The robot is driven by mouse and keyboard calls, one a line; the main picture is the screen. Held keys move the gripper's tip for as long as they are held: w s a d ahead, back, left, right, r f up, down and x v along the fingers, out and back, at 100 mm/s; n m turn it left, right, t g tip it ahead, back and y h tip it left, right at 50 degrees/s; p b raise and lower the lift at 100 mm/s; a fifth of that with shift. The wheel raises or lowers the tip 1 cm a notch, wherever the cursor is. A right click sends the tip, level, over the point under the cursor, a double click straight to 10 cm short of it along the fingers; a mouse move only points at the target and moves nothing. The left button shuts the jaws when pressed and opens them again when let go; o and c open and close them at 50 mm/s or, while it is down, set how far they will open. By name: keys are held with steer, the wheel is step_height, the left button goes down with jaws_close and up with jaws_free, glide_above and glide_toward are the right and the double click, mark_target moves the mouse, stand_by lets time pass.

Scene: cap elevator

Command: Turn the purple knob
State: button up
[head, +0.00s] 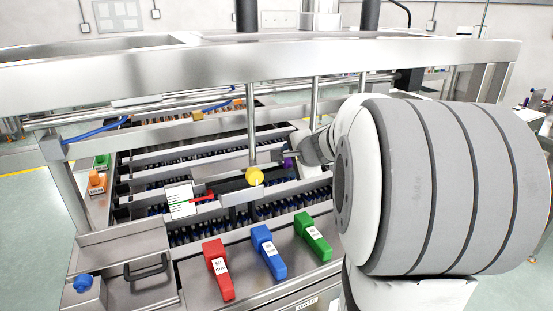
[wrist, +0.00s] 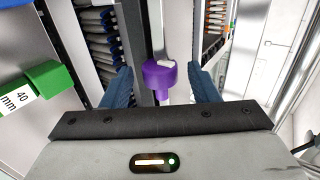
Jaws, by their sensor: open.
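The purple knob (wrist: 160,76) shows in the wrist view between the two dark blue fingers of my gripper (wrist: 160,88). The gripper is open, with a visible space on each side of the knob. I cannot tell how far the fingertips reach past the knob. A pale mark lies on the knob's top. In the head view the purple knob (head: 288,161) is a small patch in the middle of the machine, partly hidden by my gripper (head: 290,156), which is at it. My arm comes in from the right.
A yellow knob (head: 255,177) is left of the purple one. Red (head: 219,270), blue (head: 268,251) and green (head: 312,236) handled blocks stand on the front ledge. A steel frame beam (head: 250,64) crosses above, with vertical rods near my gripper. A blue knob (head: 83,284) is at front left.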

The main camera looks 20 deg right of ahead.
steer(key=c, duration=1)
steer(key=m+y, duration=0.1)
steer(key=r+m+y+b, duration=0.1)
steer(key=y, duration=0.1)
steer(key=shift+d, duration=0.4)
steer(key=d+m+t+y+p, duration=0.1)
steer(key=m+y, duration=0.1)
steer(key=m, duration=0.1)
steer(key=d+m+t+y+p, duration=0.1)
steer(key=m+t+y, duration=0.1)
steer(key=m+y, duration=0.1)
steer(key=d+m+t+y+p, duration=0.1)
steer(key=d+m+y, duration=0.1)
steer(key=m+y, duration=0.1)
steer(key=shift+w+r+m+t, duration=0.1)
steer(key=shift+r+m+t, duration=0.25)
steer(key=shift+m, duration=0.45)
steer(key=shift+d, duration=0.1)
